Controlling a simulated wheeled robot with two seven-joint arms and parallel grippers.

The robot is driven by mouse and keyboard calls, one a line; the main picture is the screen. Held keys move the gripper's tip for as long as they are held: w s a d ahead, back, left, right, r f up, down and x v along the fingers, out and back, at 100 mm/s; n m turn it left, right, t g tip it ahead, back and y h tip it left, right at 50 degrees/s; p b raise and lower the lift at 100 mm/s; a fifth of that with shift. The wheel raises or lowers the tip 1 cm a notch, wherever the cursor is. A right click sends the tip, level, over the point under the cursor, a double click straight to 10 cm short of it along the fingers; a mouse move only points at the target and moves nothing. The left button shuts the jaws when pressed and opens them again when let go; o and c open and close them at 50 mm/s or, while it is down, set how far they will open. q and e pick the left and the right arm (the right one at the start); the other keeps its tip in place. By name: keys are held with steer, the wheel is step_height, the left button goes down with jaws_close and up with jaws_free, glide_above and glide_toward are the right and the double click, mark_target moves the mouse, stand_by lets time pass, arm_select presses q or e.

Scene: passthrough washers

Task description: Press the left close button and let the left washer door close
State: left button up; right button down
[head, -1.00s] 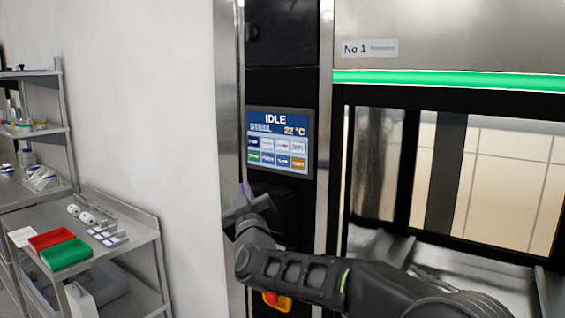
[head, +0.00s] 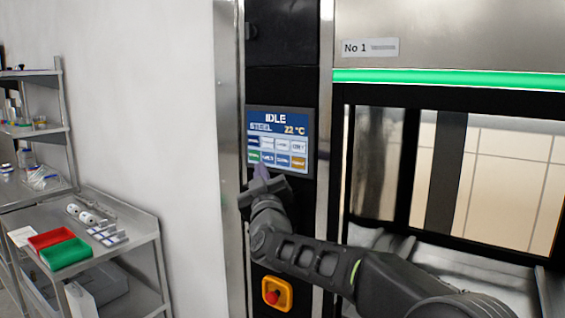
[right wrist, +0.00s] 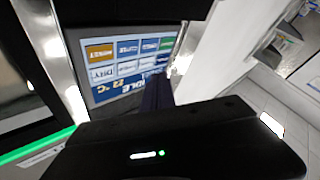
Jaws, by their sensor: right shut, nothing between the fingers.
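The left washer, labelled No 1, has a dark-framed opening (head: 408,170) under a green light strip; a pale tiled wall shows through it, and no closed door panel is seen across it. Its touch screen (head: 297,124) reads IDLE, STEEL, 22 °C, with two rows of buttons, including a green button (head: 253,156) at lower left. My right gripper (head: 261,173) is shut and empty, its purple-tinted fingertips just below that green button. I cannot tell whether they touch the screen. In the right wrist view the screen (right wrist: 112,72) appears upside down, with the dark fingers (right wrist: 158,95) in front of its edge. My left gripper is out of view.
A red emergency button on a yellow plate (head: 277,293) sits below the screen. A steel post (head: 327,120) stands between screen and opening. A shelf cart (head: 130,215) with a red tray (head: 50,238) and a green tray (head: 66,253) stands at left, beside the white wall.

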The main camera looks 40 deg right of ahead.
mark_target(283, 160)
steer(key=shift+w+d, duration=0.3)
steer(key=shift+d, duration=0.65)
steer(key=shift+w+d, duration=0.25)
steer(key=shift+d, duration=0.7)
steer(key=shift+w+d, duration=0.3)
steer(key=shift+d, duration=0.65)
steer(key=shift+d+b, duration=0.1)
steer(key=shift+b, duration=0.2)
steer(key=shift+w+d, duration=0.15)
steer(key=shift+d, duration=0.1)
